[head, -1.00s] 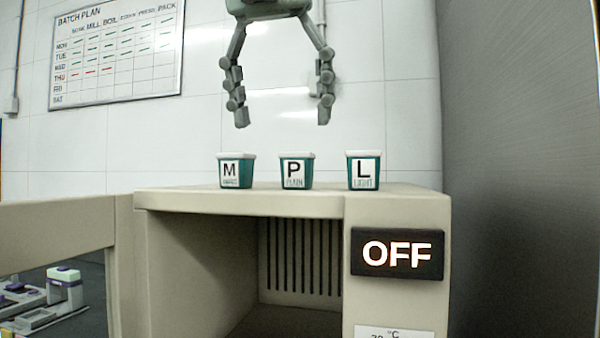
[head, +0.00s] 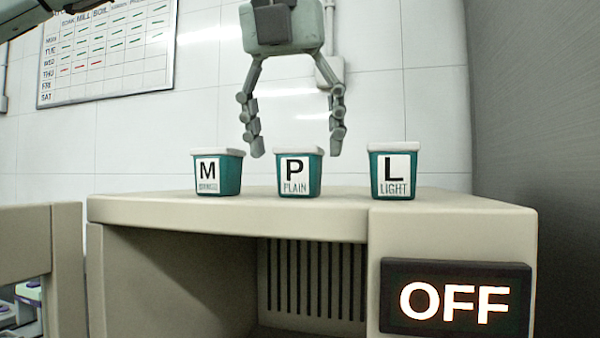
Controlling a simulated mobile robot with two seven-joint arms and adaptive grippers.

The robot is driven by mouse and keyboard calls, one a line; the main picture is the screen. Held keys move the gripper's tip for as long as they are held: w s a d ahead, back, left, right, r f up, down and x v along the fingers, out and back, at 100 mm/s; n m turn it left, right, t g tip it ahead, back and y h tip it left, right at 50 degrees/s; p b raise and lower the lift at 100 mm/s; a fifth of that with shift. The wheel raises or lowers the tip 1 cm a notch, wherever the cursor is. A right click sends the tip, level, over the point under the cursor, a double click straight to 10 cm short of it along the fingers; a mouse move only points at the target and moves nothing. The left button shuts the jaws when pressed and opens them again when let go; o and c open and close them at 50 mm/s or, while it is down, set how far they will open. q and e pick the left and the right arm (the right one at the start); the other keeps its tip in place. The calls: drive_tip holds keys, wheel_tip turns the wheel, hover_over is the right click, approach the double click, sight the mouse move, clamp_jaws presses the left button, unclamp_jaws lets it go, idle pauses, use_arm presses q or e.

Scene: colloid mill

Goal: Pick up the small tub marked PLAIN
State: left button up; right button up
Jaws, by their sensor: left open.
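The small tub marked P and PLAIN (head: 299,173) is teal with a white lid and white label. It stands upright on top of a beige cabinet (head: 230,207), between two similar tubs. My left gripper (head: 296,152) points down with its fingers wide apart. In the picture the fingertips lie on either side of the PLAIN tub's lid, near its height. The gripper is empty; whether it is directly over the tub or behind it in depth, I cannot tell. My right gripper is not in view.
A tub marked M (head: 217,173) stands to the left and a tub marked L, LIGHT (head: 394,172) to the right. The cabinet front has an open chamber and an OFF display (head: 455,298). A white wall with a batch plan board (head: 108,50) is behind.

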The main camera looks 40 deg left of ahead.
sight(299, 165)
use_arm(q)
drive_tip(key=x, duration=0.4)
drive_tip(key=shift+w+a+r, duration=0.2)
drive_tip(key=shift+w+r, duration=0.05)
drive_tip(key=shift+w, duration=0.05)
drive_tip(key=shift+f, duration=0.15)
drive_tip(key=shift+c, duration=1.6)
drive_tip(key=c, duration=1)
drive_tip(key=shift+c, duration=0.3)
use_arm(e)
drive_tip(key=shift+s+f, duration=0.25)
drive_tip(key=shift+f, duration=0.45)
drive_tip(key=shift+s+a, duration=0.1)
